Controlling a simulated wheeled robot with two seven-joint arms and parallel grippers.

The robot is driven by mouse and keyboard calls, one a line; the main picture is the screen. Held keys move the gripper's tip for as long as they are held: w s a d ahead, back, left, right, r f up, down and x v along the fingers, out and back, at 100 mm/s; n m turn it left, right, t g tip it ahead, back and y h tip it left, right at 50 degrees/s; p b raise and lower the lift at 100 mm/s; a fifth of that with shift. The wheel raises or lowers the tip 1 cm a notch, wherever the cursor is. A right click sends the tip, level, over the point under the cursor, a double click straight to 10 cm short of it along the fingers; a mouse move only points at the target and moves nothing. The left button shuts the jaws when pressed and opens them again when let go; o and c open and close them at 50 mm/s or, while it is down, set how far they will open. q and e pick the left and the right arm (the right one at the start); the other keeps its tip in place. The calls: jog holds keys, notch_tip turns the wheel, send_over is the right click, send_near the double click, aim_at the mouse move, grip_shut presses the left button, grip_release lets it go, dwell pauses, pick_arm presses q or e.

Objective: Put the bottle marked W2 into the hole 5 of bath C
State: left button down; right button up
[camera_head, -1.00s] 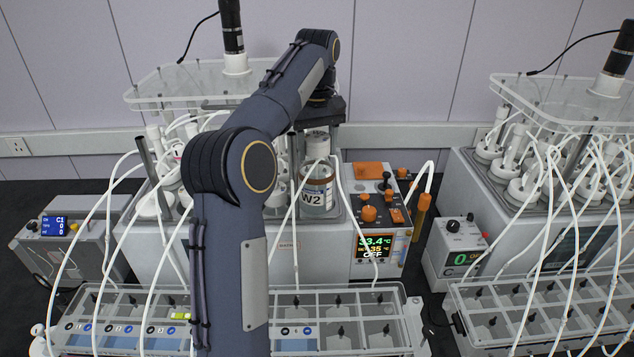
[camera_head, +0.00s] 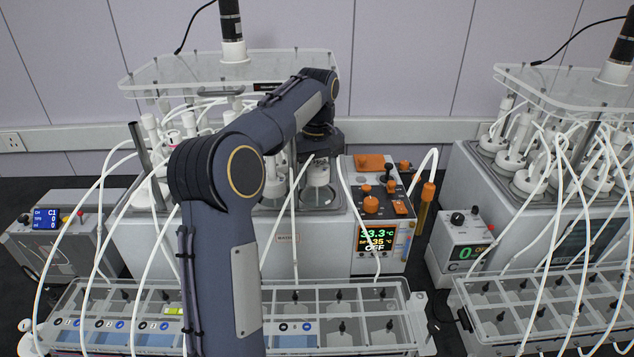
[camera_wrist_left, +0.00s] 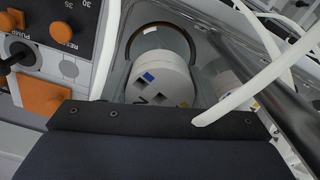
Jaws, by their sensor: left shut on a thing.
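The bottle marked W2 (camera_head: 317,175) is at the front right corner of the near bath (camera_head: 328,235). Its lower part and label are now hidden, and it appears sunk into the opening there. In the left wrist view its pale round top (camera_wrist_left: 158,78) shows a blue square and dark marks, within a dark-rimmed round opening (camera_wrist_left: 188,42). My left gripper (camera_head: 319,146) is directly above the bottle and shut on it; its fingers are mostly hidden. My right gripper is not in view.
An orange-knobbed control panel (camera_head: 380,205) stands right beside the bottle. White tubes (camera_head: 345,185) hang close around it. A clear plate (camera_head: 235,72) with a motor stands above the bath. Gridded trays (camera_head: 345,290) lie in front; a second bath (camera_head: 540,215) is at right.

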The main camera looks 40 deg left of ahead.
pick_arm(q)
jog(key=shift+r, duration=0.2)
jog(key=shift+f, duration=0.6)
jog(key=c, duration=0.5)
grip_release()
